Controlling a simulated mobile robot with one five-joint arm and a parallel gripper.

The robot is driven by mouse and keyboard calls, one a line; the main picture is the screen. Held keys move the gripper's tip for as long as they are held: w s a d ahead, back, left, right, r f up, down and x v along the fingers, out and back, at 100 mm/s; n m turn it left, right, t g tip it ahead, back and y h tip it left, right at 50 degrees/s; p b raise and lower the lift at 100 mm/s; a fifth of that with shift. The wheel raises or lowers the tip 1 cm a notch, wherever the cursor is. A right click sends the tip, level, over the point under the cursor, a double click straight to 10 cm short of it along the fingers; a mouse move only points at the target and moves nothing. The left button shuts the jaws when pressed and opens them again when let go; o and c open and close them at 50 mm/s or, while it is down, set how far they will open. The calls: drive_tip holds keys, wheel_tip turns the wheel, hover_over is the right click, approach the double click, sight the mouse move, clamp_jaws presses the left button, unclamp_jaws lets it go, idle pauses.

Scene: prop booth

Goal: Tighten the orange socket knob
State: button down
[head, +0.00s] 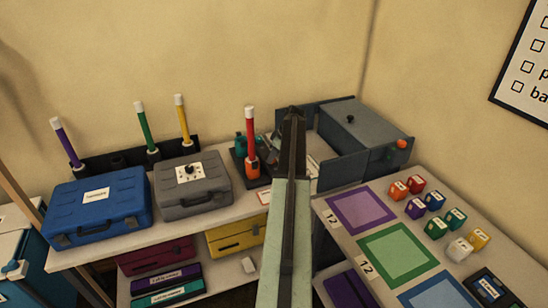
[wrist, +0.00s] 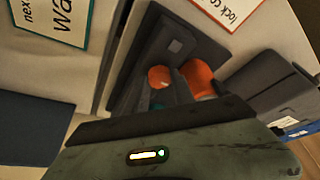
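An orange socket (head: 252,167) holds an upright red rod (head: 250,128) on a dark stand on the bench. In the wrist view an orange cylinder (wrist: 200,79) and a round orange knob (wrist: 159,77) show close together on a dark base (wrist: 185,33). My gripper (head: 292,114) reaches over the bench to the right of the red rod in the head view. Its tips are dark and narrow there, and dark parts overlap around the knob in the wrist view. I cannot tell whether the fingers touch the knob or how far apart they are.
A grey case (head: 192,190) and a blue case (head: 98,210) stand left of the stand. A grey box (head: 365,125) with another orange knob (head: 402,143) stands at the right. Several coloured blocks lie near squares on the right table (head: 345,240). A label (wrist: 235,10) lies beside the base.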

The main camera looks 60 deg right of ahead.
drive_tip(key=shift+a+m, duration=0.15)
drive_tip(key=shift+m, duration=0.45)
drive_tip(key=shift+m+h, duration=0.6)
drive_tip(key=shift+m, duration=0.5)
drive_tip(key=c, duration=1.1)
unclamp_jaws()
drive_tip(key=shift+r, duration=0.1)
drive_tip(key=p+v, duration=0.7)
drive_tip(key=shift+s+r, duration=0.2)
drive_tip(key=shift+r, duration=0.05)
